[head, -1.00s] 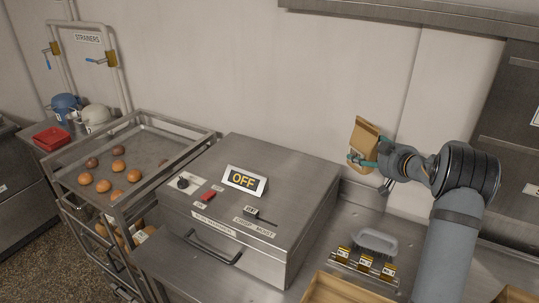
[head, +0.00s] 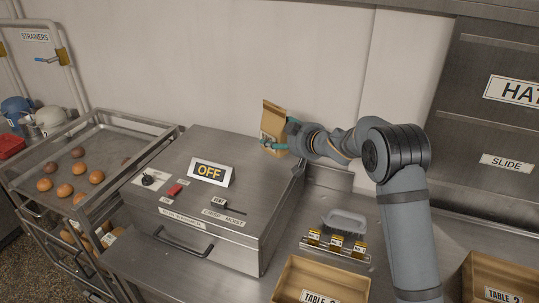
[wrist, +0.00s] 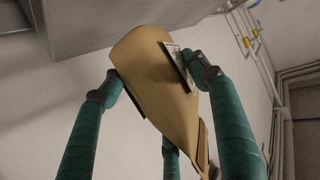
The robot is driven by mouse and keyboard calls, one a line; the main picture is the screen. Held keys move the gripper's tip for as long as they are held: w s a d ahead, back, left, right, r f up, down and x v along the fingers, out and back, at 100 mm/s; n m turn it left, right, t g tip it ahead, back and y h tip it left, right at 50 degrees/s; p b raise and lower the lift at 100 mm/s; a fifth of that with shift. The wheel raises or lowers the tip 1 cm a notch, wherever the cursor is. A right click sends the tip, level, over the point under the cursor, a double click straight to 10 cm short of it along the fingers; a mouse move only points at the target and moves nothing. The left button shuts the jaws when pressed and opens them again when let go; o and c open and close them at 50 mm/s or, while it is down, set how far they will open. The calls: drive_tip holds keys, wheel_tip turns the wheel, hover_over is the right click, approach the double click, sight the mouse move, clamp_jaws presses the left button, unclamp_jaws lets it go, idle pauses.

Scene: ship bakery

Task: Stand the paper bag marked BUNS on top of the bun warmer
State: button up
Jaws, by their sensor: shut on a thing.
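A brown paper bag (head: 276,120) is held upright, tilted slightly, near the back right of the bun warmer. My gripper (head: 268,143) is shut on it, with teal fingers on its sides. In the wrist view the bag (wrist: 158,80) sits between the finger pads of my gripper (wrist: 147,82); any BUNS marking cannot be read. The bun warmer (head: 248,168) is a steel box with a flat top. Whether the bag touches that top cannot be told.
An OFF sign (head: 211,172), a red switch (head: 174,190) and a knob stand on the warmer's front top; its back top is clear. A bun rack (head: 100,150) is left. A brush (head: 343,222), labelled clips and wooden boxes (head: 300,275) are right.

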sight(273, 150)
drive_tip(key=shift+s+a+f, duration=0.3)
drive_tip(key=shift+a+f, duration=0.25)
drive_tip(key=shift+a, duration=0.2)
drive_tip(key=shift+f, duration=0.25)
wheel_tip(273, 150, down, 4)
drive_tip(key=shift+r, duration=0.2)
drive_tip(key=o, duration=1.4)
drive_tip(key=shift+s+r, duration=0.1)
drive_tip(key=shift+s, duration=0.05)
drive_tip(key=b+v, duration=0.3)
drive_tip(key=v, duration=0.9)
